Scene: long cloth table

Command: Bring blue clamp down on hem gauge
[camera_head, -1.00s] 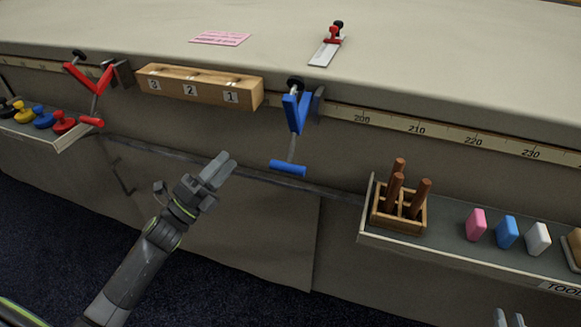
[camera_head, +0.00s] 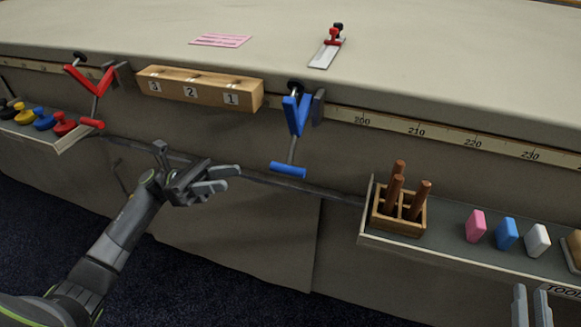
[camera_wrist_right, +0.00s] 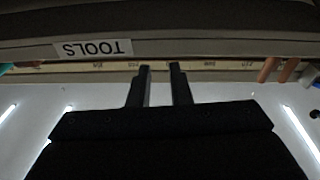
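The blue clamp (camera_head: 297,117) is fixed at the table's front edge, its blue handle bar (camera_head: 288,170) hanging low at the end of a thin rod. A small pale ruler with a red slider and dark knob, apparently the hem gauge (camera_head: 323,56), lies on the table top behind the clamp. My left gripper (camera_head: 233,179) is left of the blue handle, apart from it, with its fingers open and empty. My right gripper (camera_head: 532,295) is at the lower right, below the tool shelf; the right wrist view (camera_wrist_right: 161,72) shows its fingers apart with nothing between them.
A red clamp (camera_head: 92,85) and a numbered wooden block (camera_head: 200,86) are on the front edge at left. A pink card (camera_head: 221,40) lies on the table. The right shelf (camera_head: 450,256) holds a wooden peg box (camera_head: 400,222) and several coloured blocks.

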